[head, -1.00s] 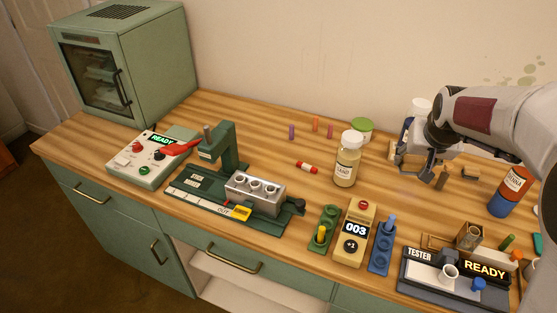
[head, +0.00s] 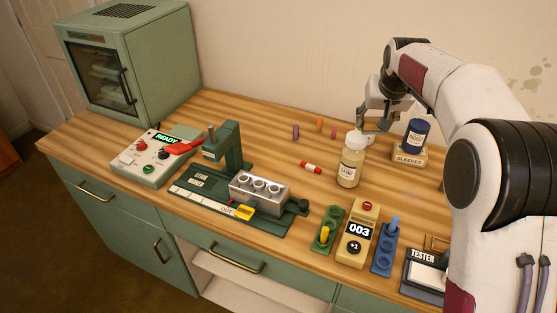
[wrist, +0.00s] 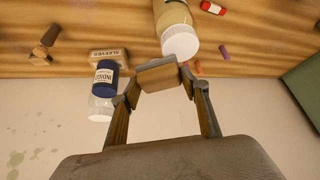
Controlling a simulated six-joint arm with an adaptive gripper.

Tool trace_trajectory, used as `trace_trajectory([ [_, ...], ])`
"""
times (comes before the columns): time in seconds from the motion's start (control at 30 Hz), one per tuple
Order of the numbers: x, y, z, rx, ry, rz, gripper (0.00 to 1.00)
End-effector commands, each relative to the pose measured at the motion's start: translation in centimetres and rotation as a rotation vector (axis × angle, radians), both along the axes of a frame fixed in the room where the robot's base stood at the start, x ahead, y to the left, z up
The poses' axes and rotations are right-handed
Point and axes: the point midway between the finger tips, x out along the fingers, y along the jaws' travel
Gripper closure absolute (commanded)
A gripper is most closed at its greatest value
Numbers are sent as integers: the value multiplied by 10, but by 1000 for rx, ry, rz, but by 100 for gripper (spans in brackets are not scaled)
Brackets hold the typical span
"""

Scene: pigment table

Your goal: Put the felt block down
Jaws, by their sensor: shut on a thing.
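The felt block (wrist: 158,76), a tan block in the wrist view, sits between the two fingertips of my gripper (wrist: 157,84). My gripper is shut on it. In the head view my gripper (head: 367,132) hangs near the wall, just behind and right of a cream bottle with a white cap (head: 351,165). The block is hard to make out there. In the wrist view the bottle's cap (wrist: 180,42) is close beyond the block. I cannot tell how high the block is above the table.
A dark blue jar (head: 416,136) and a sleeves box (head: 409,154) are right of my gripper. Several small coloured sticks and a red tube (head: 310,167) lie left of the bottle. The tabletop between the bottle and the green press (head: 227,146) is mostly clear. My arm covers the right end.

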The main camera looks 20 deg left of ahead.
Motion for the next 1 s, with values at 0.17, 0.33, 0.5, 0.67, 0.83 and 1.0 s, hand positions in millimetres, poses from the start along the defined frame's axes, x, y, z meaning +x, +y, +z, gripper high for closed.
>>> trace_trajectory([
  [0.17, 7, 24, 0, 0, 0, 29, 76],
  [0.33, 11, 49, -2, 0, -1, 59, 76],
  [0.5, 13, 80, -9, -1, 0, 95, 76],
  [0.67, 11, 118, -21, -2, 0, 141, 76],
  [0.83, 5, 164, -39, -3, -1, 193, 76],
  [1.0, -8, 210, -57, -3, -1, 244, 76],
])
